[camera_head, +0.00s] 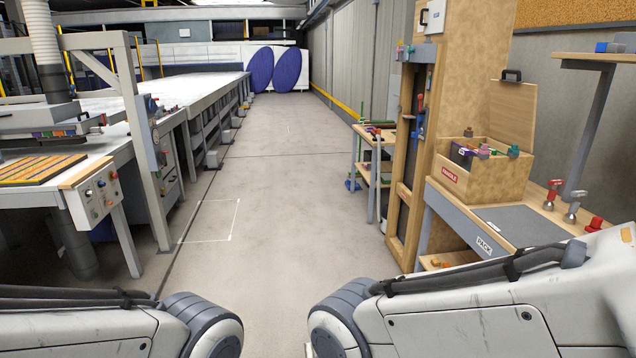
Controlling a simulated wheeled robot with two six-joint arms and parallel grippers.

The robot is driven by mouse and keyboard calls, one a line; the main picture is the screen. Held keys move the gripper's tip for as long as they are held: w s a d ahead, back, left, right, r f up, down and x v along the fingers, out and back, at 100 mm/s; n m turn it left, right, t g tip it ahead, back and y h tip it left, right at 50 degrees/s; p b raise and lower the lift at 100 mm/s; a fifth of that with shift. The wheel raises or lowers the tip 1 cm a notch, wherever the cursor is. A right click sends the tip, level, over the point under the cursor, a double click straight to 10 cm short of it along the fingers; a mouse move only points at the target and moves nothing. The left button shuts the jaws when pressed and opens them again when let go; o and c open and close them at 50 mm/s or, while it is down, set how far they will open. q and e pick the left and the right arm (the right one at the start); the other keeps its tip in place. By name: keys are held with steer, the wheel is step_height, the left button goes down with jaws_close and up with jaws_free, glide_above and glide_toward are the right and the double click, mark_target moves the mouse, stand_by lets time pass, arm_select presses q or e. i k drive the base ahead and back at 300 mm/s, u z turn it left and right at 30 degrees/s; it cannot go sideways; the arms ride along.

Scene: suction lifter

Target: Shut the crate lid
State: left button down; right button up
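The crate (483,184) is an open wooden box with a red label on its front. Several small coloured items (480,151) show at the crate's rim. My two arms come in at the bottom left and bottom right, apart from the crate. Neither gripper is in view.
Red-and-grey clamps or tools (572,205) stand on the bench (520,223) right of the crate. A tall wooden panel (440,120) stands left of it. A small shelf (372,160) is farther back. A control box (95,195) and long table are at left. The middle floor (270,220) is clear.

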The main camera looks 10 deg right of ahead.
mark_target(513, 107)
steer(key=i, duration=1.95)
steer(key=z, duration=0.75)
steer(key=i, duration=1.9)
steer(key=z, duration=0.9)
